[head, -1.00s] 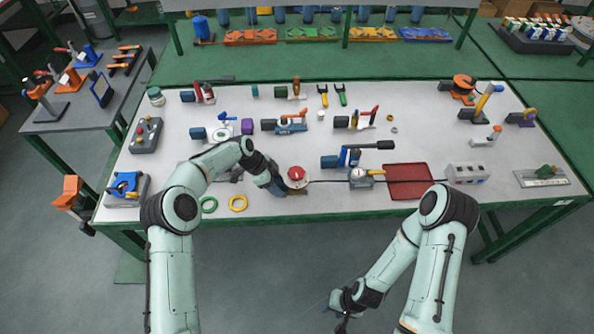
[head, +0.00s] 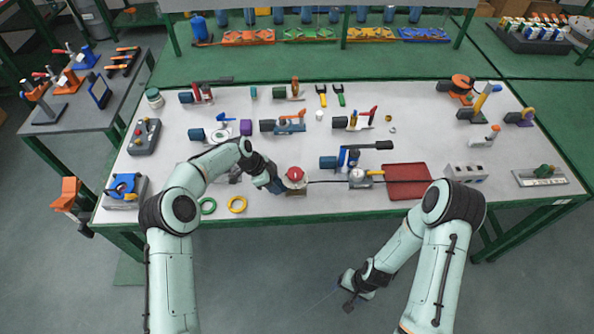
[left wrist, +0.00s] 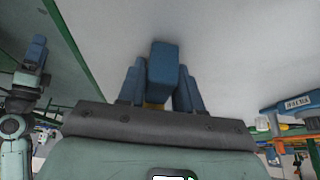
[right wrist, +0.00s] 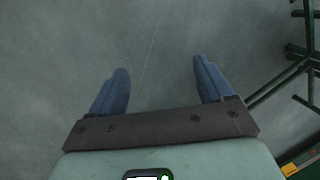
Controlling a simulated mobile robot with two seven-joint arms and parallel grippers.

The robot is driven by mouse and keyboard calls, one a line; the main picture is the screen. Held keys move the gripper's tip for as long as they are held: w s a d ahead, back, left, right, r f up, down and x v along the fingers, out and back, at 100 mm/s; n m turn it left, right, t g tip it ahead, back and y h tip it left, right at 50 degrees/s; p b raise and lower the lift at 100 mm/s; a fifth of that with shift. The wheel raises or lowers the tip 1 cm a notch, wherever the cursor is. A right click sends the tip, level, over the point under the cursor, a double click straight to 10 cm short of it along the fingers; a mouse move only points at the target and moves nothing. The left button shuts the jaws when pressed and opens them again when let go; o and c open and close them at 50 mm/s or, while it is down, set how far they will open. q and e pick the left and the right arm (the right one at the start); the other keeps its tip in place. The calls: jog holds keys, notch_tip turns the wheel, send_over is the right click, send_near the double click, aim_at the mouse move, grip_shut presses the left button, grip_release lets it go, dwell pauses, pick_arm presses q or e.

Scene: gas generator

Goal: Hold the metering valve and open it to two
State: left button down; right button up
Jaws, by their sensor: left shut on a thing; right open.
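The metering valve, which I take to be the unit with a red knob on a pale round dial (head: 295,174), stands at the front edge of the table, left of centre. My left gripper (head: 279,186) is at its left side. In the left wrist view my left gripper (left wrist: 161,88) is shut on a blue block (left wrist: 163,66), seemingly the valve's body; the knob is not seen there. My right gripper (head: 352,300) hangs low in front of the table. In the right wrist view it (right wrist: 160,72) is open and empty above the floor.
A dark line runs right from the valve to a gauge unit (head: 359,178) with a yellow handle. A red mat (head: 408,180) lies beyond it. The table's green front edge (head: 330,213) separates my right gripper from the tabletop.

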jog(key=w+d+r+m+t+h, duration=0.15)
jog(key=w+d+r+m, duration=0.45)
jog(key=w+d+r, duration=0.6)
jog(key=w+d+r+m+h, duration=0.2)
jog(key=w+d+r+m, duration=0.2)
jog(key=w+d+r, duration=0.4)
jog(key=m+t+y, duration=0.2)
jog(key=m+y, duration=0.2)
jog(key=m, duration=0.7)
send_near(296, 173)
jog(key=x, duration=0.8)
jog(key=shift+w+f, duration=0.1)
jog(key=shift+w, duration=0.05)
jog(key=c, duration=1)
